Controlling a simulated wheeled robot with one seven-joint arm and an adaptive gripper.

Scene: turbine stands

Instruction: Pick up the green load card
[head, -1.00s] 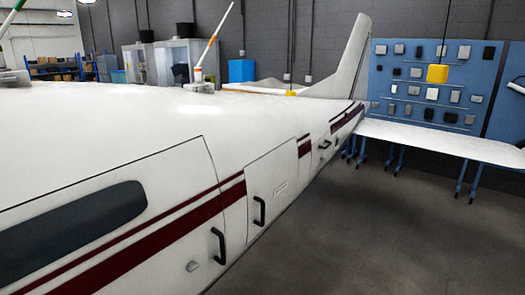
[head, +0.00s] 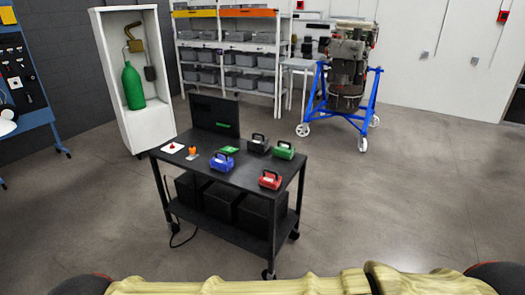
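A small flat green card (head: 229,150), which looks like the green load card, lies on the top of a black wheeled cart (head: 185,177). It lies in front of an upright black panel and just behind a blue box with a handle (head: 222,161). A green box with a handle (head: 284,150) stands to its right, near the cart's far right edge. My gripper is not in the head view.
A red box (head: 270,179) and a black box (head: 258,144) share the cart top with a white plate (head: 172,148) and a small orange item (head: 192,152). An engine on a blue stand (head: 347,80) is behind. Open floor surrounds the cart.

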